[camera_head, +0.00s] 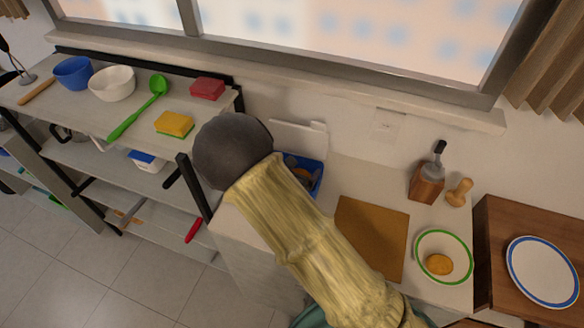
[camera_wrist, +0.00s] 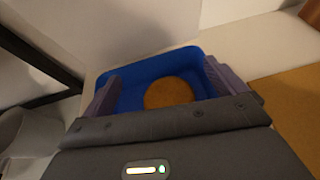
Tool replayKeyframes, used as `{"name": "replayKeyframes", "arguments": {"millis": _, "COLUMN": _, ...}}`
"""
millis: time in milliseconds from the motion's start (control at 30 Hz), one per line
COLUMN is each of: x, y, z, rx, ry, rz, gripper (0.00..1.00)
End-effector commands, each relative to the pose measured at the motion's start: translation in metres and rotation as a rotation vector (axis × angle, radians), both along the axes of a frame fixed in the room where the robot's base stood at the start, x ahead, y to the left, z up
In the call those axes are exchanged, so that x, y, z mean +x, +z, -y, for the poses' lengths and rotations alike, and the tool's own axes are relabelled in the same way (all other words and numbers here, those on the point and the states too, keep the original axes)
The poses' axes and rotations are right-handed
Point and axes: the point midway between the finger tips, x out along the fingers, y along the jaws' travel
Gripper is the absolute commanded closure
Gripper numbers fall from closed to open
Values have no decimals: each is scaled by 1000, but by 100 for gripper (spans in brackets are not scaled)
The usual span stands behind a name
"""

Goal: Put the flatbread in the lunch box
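The lunch box is a blue open box, seen beyond my arm in the head view (camera_head: 316,186) and ahead of the gripper in the wrist view (camera_wrist: 150,69). A round, flat, brown-orange piece that looks like the flatbread (camera_wrist: 169,93) lies inside the box in the wrist view. My gripper (camera_wrist: 162,88) is open, with its two purple-grey fingers wide apart over the box and the round piece beyond and between them. I see no contact between the fingers and the piece. The near part of the box is hidden by the gripper body.
A green-rimmed plate (camera_head: 426,238) holds a small orange-yellow rounded food item (camera_head: 439,264). A brown board (camera_head: 372,238) lies right of the box. A wooden block with a utensil (camera_head: 426,184) stands behind. A shelf (camera_head: 60,115) with bowls and sponges is at left.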

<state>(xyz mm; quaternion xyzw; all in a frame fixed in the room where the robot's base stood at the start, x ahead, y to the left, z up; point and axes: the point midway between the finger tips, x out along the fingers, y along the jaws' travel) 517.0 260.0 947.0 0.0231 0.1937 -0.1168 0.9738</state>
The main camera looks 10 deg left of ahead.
Motion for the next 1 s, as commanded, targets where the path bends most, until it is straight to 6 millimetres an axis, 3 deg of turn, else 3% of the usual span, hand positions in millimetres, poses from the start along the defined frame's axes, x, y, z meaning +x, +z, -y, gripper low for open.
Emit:
{"name": "replayKeyframes", "arguments": {"millis": 233, "x": -4, "y": 1, "z": -2, "rx": 0, "ry": 1, "rz": 0, "gripper": 4}}
{"name": "replayKeyframes", "arguments": {"millis": 367, "x": -16, "y": 6, "z": -5, "rx": 1, "ry": 3, "rz": -1, "gripper": 4}}
{"name": "replayKeyframes", "arguments": {"millis": 1000, "x": -128, "y": 54, "z": -32, "rx": 2, "ry": 3, "rz": 1, "gripper": 4}}
